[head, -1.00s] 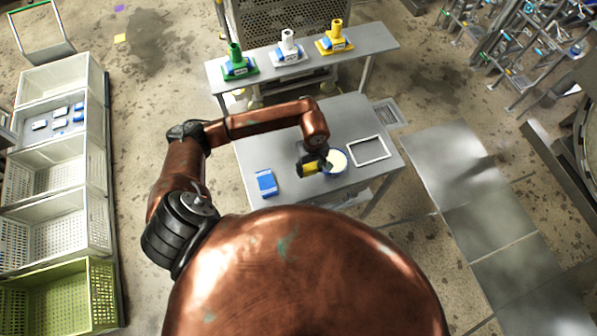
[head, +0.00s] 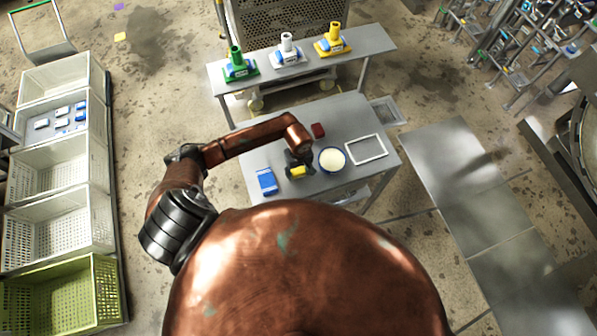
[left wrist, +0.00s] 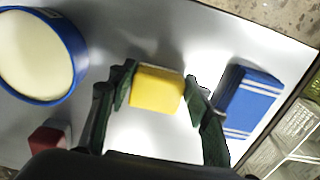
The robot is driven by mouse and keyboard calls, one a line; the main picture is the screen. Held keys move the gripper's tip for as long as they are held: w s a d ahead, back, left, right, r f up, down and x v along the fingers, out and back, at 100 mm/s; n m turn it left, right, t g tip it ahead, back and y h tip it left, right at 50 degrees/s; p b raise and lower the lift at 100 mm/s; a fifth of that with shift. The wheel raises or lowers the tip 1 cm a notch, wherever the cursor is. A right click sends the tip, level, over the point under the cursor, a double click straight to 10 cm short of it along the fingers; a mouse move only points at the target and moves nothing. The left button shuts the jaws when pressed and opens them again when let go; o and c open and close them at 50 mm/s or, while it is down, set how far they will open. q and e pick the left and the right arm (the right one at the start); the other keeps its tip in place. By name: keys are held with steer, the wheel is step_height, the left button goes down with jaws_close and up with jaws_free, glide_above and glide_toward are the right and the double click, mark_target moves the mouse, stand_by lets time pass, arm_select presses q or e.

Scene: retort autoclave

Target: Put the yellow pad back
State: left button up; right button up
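The yellow pad (head: 298,172) is a small block between the fingers of my left gripper (head: 298,165), over the grey table between the blue-and-white pack and the round blue tub. In the left wrist view the yellow pad (left wrist: 157,89) fills the gap between the two dark fingers of my left gripper (left wrist: 158,92), which press close on its sides. I cannot tell whether its underside touches the table. My right gripper is not in view.
On the grey table (head: 345,112) are the blue-and-white pack (head: 266,182), blue tub (head: 331,160) with pale contents, dark red block (head: 318,130) and white frame (head: 367,149). Green (head: 238,65), white (head: 288,50) and yellow (head: 333,40) stamp-like pieces stand on a bench behind. Crates (head: 55,225) stand left.

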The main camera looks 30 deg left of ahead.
mark_target(299, 172)
arm_select(q)
steer(key=o, duration=0.4)
step_height(299, 172, up, 12)
steer(key=b, duration=0.2)
steer(key=shift+b, duration=0.4)
steer(key=shift+d, duration=0.15)
